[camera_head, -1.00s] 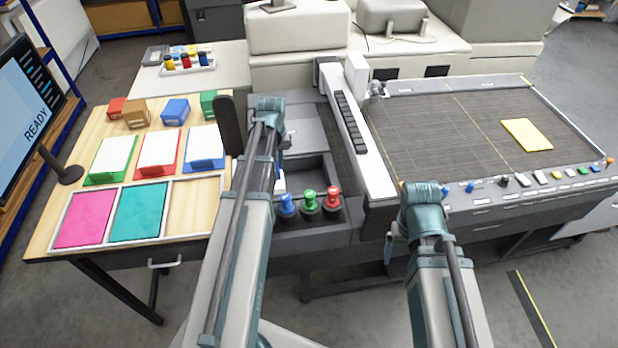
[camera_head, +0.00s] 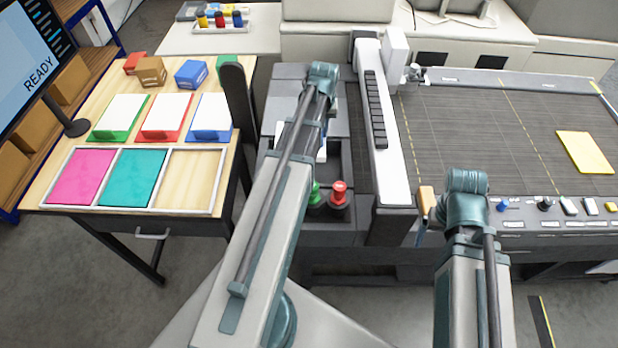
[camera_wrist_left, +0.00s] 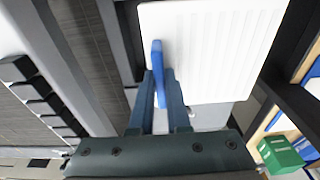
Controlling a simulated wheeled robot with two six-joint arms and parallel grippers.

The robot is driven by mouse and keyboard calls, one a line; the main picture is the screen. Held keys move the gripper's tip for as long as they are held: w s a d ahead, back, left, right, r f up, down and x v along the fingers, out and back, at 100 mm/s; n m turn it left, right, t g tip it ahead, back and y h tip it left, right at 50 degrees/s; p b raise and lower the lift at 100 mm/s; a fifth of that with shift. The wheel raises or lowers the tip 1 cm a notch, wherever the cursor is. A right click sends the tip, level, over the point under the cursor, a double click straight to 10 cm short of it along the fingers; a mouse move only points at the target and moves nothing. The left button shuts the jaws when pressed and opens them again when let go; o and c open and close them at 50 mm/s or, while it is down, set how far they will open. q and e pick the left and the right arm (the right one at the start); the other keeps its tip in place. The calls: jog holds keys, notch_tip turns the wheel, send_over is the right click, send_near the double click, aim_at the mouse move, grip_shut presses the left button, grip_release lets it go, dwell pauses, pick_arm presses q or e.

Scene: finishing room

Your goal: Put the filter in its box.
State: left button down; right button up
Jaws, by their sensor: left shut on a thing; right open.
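The filter is a white, ribbed panel (camera_wrist_left: 215,50) with a blue tab. In the left wrist view my left gripper (camera_wrist_left: 163,95) is shut on the blue tab. In the head view a sliver of the white filter (camera_head: 322,148) shows beside my left forearm, over the grey machine; my left gripper is hidden there. A dark open recess (camera_head: 333,172) in the machine lies beside it, partly covered by my arm. I cannot tell whether this is the filter's box. My right gripper (camera_head: 421,234) is open and empty in front of the machine, mostly hidden by its own arm.
Green and red knobs (camera_head: 338,194) stand at the machine's front. A white bar with black keys (camera_head: 374,110) rises right of the recess. The wooden table (camera_head: 192,180) at left holds trays and small boxes. A dark upright panel (camera_head: 233,100) stands between table and machine.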

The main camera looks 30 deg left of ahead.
pick_arm(q)
notch_tip(320, 180, down, 9)
jog(key=w+b, duration=0.1)
jog(key=b, duration=0.7)
jog(key=shift+d, duration=0.15)
jog(key=shift+f, duration=0.1)
notch_tip(320, 180, down, 10)
jog(key=b, duration=1)
jog(key=shift+w+r, duration=0.1)
jog(key=shift+r, duration=0.1)
jog(key=shift+f, duration=0.25)
jog(key=c, duration=0.9)
grip_release()
jog(key=shift+r, duration=0.1)
jog(key=shift+r, duration=0.15)
